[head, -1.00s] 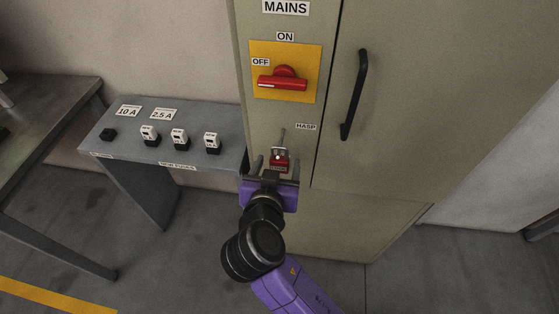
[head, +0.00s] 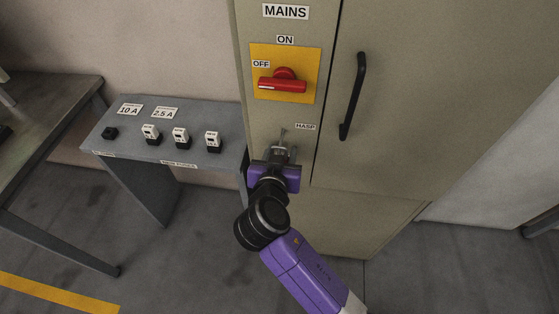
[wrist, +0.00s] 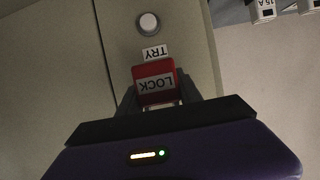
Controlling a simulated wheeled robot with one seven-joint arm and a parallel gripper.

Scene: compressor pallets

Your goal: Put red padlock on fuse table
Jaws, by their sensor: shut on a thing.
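The red padlock (wrist: 155,78) shows in the wrist view with a white LOCK label, between the two fingers of my gripper (wrist: 158,95). My gripper is shut on it. In the head view my gripper (head: 279,154) is at the cabinet front just below the HASP label, and it hides the padlock. I cannot tell whether the shackle is still through the hasp (head: 283,135). The fuse table (head: 222,115) is the grey table to the left of the cabinet, with several black-and-white fuses on it.
The mains cabinet (head: 390,150) has a red rotary switch (head: 282,82) above my gripper and a black door handle (head: 353,95) to the right. Another table (head: 50,110) stands at the far left. The fuse table's right part is bare.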

